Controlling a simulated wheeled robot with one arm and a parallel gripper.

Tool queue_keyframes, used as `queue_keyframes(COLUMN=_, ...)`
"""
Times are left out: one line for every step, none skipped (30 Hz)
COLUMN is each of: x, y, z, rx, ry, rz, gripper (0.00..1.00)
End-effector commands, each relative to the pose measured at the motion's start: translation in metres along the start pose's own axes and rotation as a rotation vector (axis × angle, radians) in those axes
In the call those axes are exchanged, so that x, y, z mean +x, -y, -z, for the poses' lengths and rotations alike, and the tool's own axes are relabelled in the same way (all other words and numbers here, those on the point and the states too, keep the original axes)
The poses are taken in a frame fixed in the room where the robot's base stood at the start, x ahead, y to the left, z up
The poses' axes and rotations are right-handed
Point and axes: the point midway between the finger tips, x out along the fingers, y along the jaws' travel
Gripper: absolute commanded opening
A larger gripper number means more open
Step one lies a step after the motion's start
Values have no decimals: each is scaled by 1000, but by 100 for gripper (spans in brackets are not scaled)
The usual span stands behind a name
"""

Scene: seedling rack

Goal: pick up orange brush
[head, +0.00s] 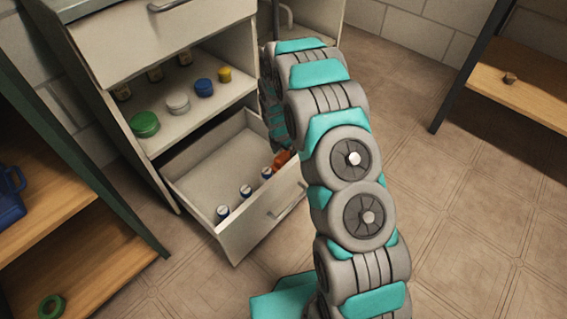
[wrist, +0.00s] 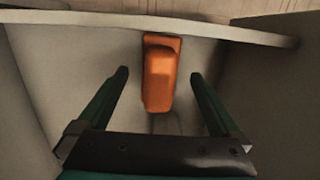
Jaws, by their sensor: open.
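The orange brush (wrist: 159,75) lies in the open drawer, close to the drawer's wall, in the wrist view. In the head view a small part of the orange brush (head: 281,159) shows beside my arm, which hides the rest. My gripper (wrist: 160,76) is open, with one dark finger on each side of the brush in the picture. Neither finger visibly touches it. In the head view my gripper is mostly hidden behind my arm.
The open drawer (head: 223,168) also holds several small white-topped bottles (head: 246,191) along its front. The shelf above holds a green lid (head: 145,124), a white one, a blue one and a yellow one. Drawer walls stand close around my gripper.

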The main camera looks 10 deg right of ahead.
Motion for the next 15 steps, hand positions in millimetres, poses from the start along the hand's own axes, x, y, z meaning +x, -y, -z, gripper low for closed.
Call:
queue_keyframes(x=10, y=1, z=1, rx=-1, ry=-1, rz=3, gripper=100)
queue_keyframes(x=14, y=1, z=2, rx=-1, ry=-1, rz=4, gripper=100)
queue_keyframes(x=21, y=1, z=3, rx=-1, ry=-2, rz=4, gripper=100)
queue_keyframes(x=26, y=1, z=3, rx=0, ry=-2, rz=3, gripper=100)
queue_keyframes(x=30, y=0, z=3, rx=1, ry=-2, rz=2, gripper=100)
queue_keyframes(x=34, y=0, z=2, rx=1, ry=-1, rz=0, gripper=100)
queue_keyframes(x=36, y=0, z=2, rx=1, ry=0, rz=0, gripper=100)
queue_keyframes(x=38, y=-1, z=2, rx=1, ry=1, rz=-1, gripper=100)
queue_keyframes(x=39, y=-1, z=2, rx=1, ry=1, rz=-2, gripper=100)
queue_keyframes(x=40, y=-1, z=2, rx=1, ry=1, rz=-2, gripper=100)
queue_keyframes(x=40, y=-1, z=2, rx=1, ry=1, rz=-2, gripper=100)
queue_keyframes(x=39, y=-1, z=2, rx=1, ry=1, rz=-2, gripper=100)
queue_keyframes(x=39, y=-1, z=2, rx=1, ry=1, rz=-2, gripper=100)
queue_keyframes(x=39, y=-1, z=2, rx=1, ry=1, rz=-2, gripper=100)
queue_keyframes(x=39, y=-1, z=2, rx=1, ry=1, rz=-2, gripper=100)
